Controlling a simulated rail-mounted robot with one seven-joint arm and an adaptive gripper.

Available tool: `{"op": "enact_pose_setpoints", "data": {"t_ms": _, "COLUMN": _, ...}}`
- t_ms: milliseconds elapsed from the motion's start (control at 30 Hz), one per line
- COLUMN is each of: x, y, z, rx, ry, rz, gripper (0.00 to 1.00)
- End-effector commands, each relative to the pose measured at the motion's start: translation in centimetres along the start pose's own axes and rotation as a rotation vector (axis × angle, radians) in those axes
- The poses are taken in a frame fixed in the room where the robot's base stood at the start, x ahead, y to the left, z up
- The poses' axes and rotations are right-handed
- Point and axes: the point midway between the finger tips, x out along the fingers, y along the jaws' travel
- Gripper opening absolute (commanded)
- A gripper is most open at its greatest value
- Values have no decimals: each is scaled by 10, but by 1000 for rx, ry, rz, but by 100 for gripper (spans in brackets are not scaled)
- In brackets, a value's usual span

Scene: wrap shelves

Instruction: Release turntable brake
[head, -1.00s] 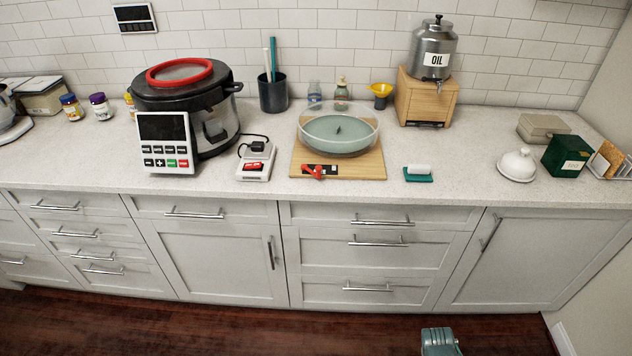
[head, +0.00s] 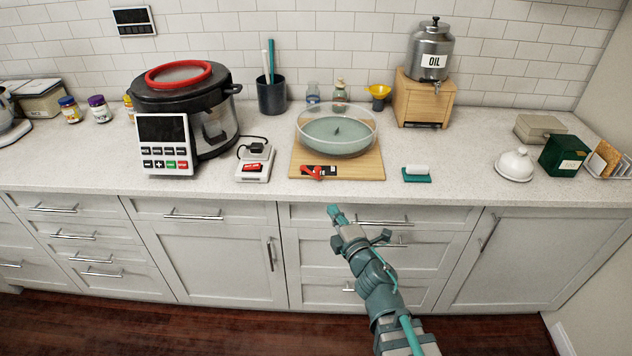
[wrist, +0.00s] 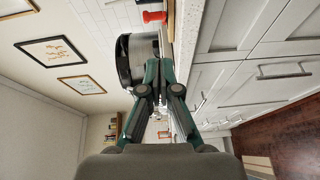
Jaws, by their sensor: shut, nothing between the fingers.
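The turntable is a wooden board (head: 365,172) on the counter with a pale teal disc (head: 335,132) inside a clear round wall (head: 374,124). A red lever (head: 311,172), likely the brake, lies on a dark strip at the board's front edge. My gripper (head: 333,208) is shut and empty, in front of the counter edge, below and slightly right of the lever and apart from it. In the wrist view my gripper (wrist: 160,66) shows its fingers together. A red part (wrist: 154,16) shows beyond them at the top, probably the lever.
A large cooker (head: 185,100) with a control panel stands left. A white switch box (head: 253,171) sits left of the board, a teal block (head: 417,174) right. Bottles, a yellow funnel (head: 379,91) and an oil dispenser (head: 433,55) stand behind. The counter's front strip is mostly clear.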

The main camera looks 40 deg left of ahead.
Motion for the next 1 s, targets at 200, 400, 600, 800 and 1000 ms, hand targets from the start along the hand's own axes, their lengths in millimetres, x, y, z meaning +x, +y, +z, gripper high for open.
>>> {"op": "enact_pose_setpoints", "data": {"t_ms": 200, "x": -1, "y": 5, "z": -15, "rx": -53, "ry": 68, "rz": 28, "gripper": 0}}
{"op": "enact_pose_setpoints", "data": {"t_ms": 400, "x": -1, "y": 5, "z": -14, "rx": -57, "ry": 66, "rz": 27, "gripper": 0}}
{"op": "enact_pose_setpoints", "data": {"t_ms": 600, "x": 2, "y": 5, "z": -14, "rx": -55, "ry": 65, "rz": 27, "gripper": 0}}
{"op": "enact_pose_setpoints", "data": {"t_ms": 800, "x": 18, "y": 6, "z": -15, "rx": -55, "ry": 65, "rz": 27, "gripper": 0}}
{"op": "enact_pose_setpoints", "data": {"t_ms": 1000, "x": 48, "y": 7, "z": -16, "rx": -54, "ry": 65, "rz": 27, "gripper": 0}}
